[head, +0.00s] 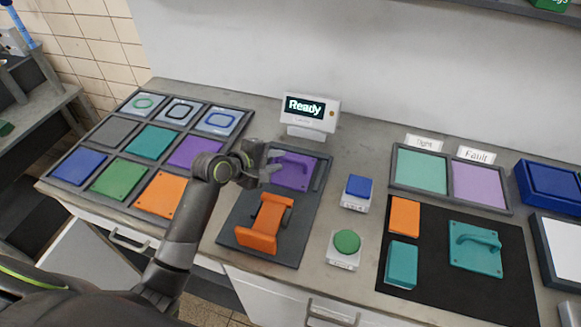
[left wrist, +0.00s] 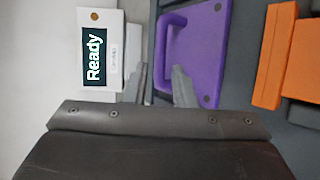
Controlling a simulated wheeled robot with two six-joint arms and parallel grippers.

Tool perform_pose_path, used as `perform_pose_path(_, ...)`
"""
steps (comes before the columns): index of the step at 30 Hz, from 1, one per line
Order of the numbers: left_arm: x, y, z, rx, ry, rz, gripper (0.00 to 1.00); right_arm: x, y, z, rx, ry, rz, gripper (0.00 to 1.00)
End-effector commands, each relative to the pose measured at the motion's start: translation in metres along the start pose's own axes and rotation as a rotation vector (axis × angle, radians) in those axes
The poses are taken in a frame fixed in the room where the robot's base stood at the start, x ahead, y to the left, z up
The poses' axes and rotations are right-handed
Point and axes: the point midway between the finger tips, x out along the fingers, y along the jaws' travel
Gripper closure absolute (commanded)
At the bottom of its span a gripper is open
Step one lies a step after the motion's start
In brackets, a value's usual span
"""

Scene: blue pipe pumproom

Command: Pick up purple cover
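The purple cover (head: 296,172) is a flat plate with a raised handle, lying at the back of a dark grey fixture. It also shows in the left wrist view (left wrist: 212,58), with its handle on the display side. My left gripper (head: 268,167) is at the cover's left edge, by the handle. In the left wrist view its two fingers (left wrist: 160,88) are apart, with part of the purple handle showing between them. Whether they touch the handle I cannot tell. My right gripper is not in view.
An orange clamp-like part (head: 265,222) sits in front of the cover on the fixture. A display reading Ready (head: 309,108) stands behind. Blue (head: 358,187) and green (head: 346,242) buttons stand to the right. A rack of coloured plates (head: 119,179) lies left.

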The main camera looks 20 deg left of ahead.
Motion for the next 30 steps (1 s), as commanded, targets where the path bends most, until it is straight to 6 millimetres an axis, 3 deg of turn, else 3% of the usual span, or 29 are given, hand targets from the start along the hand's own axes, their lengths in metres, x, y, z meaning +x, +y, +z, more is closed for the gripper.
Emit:
perform_pose_path(6,0.024,0.000,0.002,-0.001,0.000,0.001,0.77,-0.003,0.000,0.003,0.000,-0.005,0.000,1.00)
perform_pose_path(15,0.028,-0.001,0.002,0.001,0.001,0.001,0.77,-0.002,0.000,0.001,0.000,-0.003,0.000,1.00)
perform_pose_path(21,0.027,-0.001,0.002,0.000,0.001,0.000,1.00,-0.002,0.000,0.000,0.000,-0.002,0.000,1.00)
perform_pose_path(30,0.027,0.001,0.002,0.001,0.000,0.003,1.00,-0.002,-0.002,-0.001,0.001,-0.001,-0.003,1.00)
